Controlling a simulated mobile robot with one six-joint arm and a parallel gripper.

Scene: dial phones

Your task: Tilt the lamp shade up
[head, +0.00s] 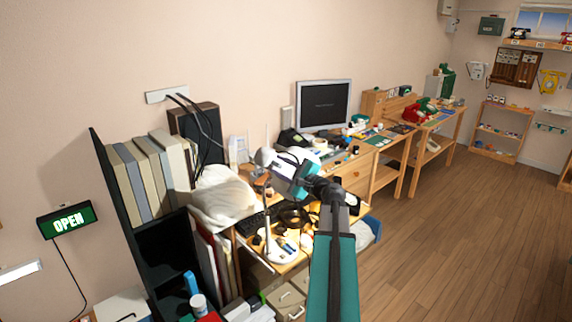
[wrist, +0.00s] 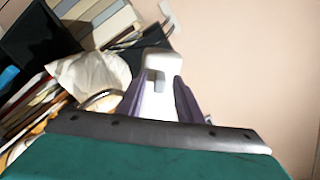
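The white desk lamp stands on the cluttered desk in the head view, with its round base (head: 283,252) flat and its thin stem rising from it. The rounded white end of the lamp shade (head: 264,157) shows just left of my gripper (head: 284,172), which is at the shade's height. In the wrist view, a white piece with a grey tab, apparently the shade (wrist: 162,62), lies between the two purple fingers of my gripper (wrist: 162,90). No clear gap shows beside it, but I cannot tell whether the fingers press on it. My arm hides part of the lamp in the head view.
A crumpled white bag (head: 222,195) sits left of the lamp, beside a dark shelf of binders (head: 150,180). A keyboard (head: 258,222) and small items crowd the desk. A monitor (head: 323,106) stands behind. The wooden floor (head: 460,230) to the right is open.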

